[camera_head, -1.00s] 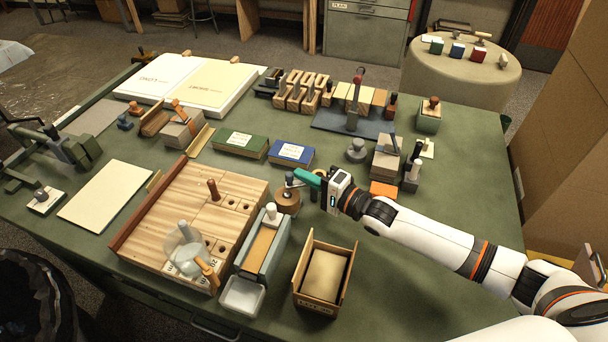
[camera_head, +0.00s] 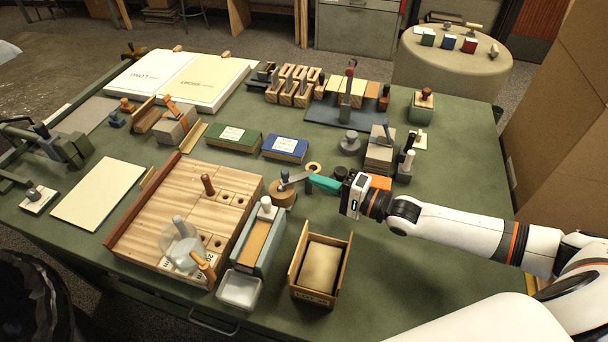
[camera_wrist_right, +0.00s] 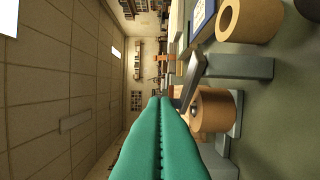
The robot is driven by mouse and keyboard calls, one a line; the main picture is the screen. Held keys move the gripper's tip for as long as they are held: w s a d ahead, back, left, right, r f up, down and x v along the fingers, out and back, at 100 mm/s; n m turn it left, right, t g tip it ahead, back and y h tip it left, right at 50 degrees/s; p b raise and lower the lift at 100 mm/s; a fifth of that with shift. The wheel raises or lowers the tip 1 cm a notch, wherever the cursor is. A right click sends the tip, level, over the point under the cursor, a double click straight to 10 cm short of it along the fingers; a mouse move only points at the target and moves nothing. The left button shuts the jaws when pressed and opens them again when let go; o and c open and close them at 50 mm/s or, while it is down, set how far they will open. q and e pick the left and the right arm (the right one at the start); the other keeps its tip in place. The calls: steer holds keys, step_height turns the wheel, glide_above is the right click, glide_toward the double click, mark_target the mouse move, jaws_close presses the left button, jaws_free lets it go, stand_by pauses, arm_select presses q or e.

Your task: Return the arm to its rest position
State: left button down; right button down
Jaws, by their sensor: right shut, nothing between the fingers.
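My right arm (camera_head: 460,225) reaches in from the right over the green table. Its gripper (camera_head: 312,182) has teal fingers pointing left, just right of a round brown wooden piece with a grey lever (camera_head: 283,193). The fingers are shut and empty; in the right wrist view they also show shut together (camera_wrist_right: 162,105). There the brown round piece (camera_wrist_right: 212,110) is right beside the fingers, and I cannot tell the exact gap. My left gripper is not in view.
An orange block (camera_head: 381,182) is partly hidden by my wrist. An open wooden box (camera_head: 298,277) stands in front. The table's right side is mostly clear.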

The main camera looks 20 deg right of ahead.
steer(key=v, duration=0.5)
steer(key=shift+w+d+f, duration=0.1)
steer(key=shift+f, duration=0.05)
steer(key=shift+s+d, duration=0.4)
steer(key=shift+s, duration=0.1)
